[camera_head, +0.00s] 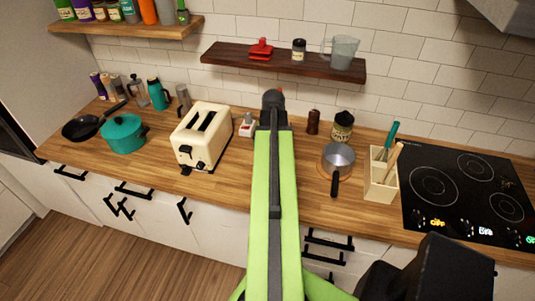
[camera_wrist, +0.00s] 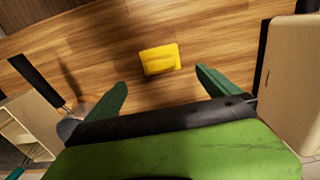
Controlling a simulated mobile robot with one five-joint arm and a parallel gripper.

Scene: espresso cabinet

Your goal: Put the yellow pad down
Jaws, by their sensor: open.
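The yellow pad (camera_wrist: 161,59) is a small block-like thing lying on the wooden counter (camera_wrist: 218,45) in the wrist view. My gripper (camera_wrist: 162,79) is open, with its two green fingers wide apart. The pad shows beyond the fingertips, between their lines, and no finger touches it. In the head view my green arm reaches over the counter, and the pad is not visible there. The fingers are also hidden in that view.
The cream toaster (camera_head: 202,137) stands left of my arm and also shows at the wrist view's right edge (camera_wrist: 293,85). The saucepan (camera_head: 337,160), utensil box (camera_head: 381,180) and black cooktop (camera_head: 468,195) are to the right. A dark shelf (camera_head: 282,61) hangs above.

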